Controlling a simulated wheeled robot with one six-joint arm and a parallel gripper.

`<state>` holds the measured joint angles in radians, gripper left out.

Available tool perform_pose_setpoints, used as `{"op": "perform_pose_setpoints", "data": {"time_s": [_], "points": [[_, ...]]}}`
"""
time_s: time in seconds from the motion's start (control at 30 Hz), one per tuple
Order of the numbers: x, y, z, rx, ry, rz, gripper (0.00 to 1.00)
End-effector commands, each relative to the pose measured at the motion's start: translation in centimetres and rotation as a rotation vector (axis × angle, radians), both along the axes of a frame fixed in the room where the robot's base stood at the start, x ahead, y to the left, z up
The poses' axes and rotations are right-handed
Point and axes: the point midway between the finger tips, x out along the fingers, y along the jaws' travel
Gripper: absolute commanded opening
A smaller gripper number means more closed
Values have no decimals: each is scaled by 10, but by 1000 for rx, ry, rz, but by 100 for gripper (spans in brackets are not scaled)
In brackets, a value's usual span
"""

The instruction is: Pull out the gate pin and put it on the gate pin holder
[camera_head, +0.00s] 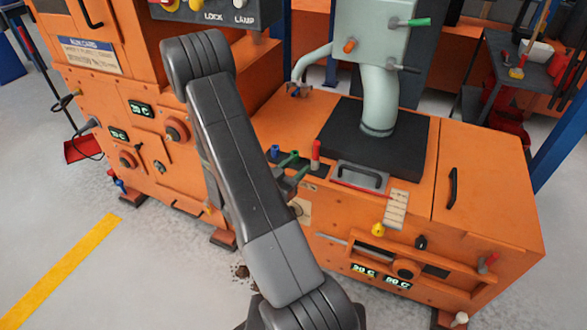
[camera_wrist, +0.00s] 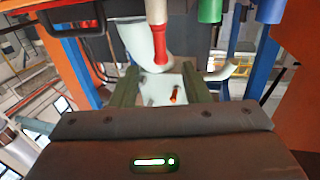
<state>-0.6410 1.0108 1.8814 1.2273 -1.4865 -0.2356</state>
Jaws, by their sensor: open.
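My gripper (camera_wrist: 162,82) is open in the wrist view, with nothing between its two greenish-grey fingers. In the head view my gripper (camera_head: 292,183) is partly hidden by my arm, at the front left edge of the orange cabinet top. A red handle (camera_head: 316,154) stands there beside a green handle (camera_head: 289,158) and a blue handle (camera_head: 275,151). In the tilted wrist view the red handle (camera_wrist: 157,35) lies beyond the fingertips, near their midline, with the green handle (camera_wrist: 210,10) and blue handle (camera_wrist: 271,11) to its right. I cannot tell which handle is the gate pin, or which part is its holder.
A grey-green chute box (camera_head: 375,32) with green, orange and grey handles rises from a black plate (camera_head: 340,128). A handled tray (camera_head: 358,177) is right of the red handle. A tall orange machine (camera_head: 130,110) stands left. Grey floor (camera_head: 140,270) is free in front.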

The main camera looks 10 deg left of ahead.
Motion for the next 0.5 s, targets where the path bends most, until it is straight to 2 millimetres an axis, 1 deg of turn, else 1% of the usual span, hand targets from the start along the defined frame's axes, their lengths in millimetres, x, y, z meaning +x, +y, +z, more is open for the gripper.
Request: {"op": "perform_pose_setpoints", "data": {"time_s": [0.03, 0.3, 0.5], "points": [[7, -6, 0, 1, -2, -5, 42], [51, -35, 0, 3, -3, -4, 42], [80, -53, 0, 2, -1, -2, 42]]}}
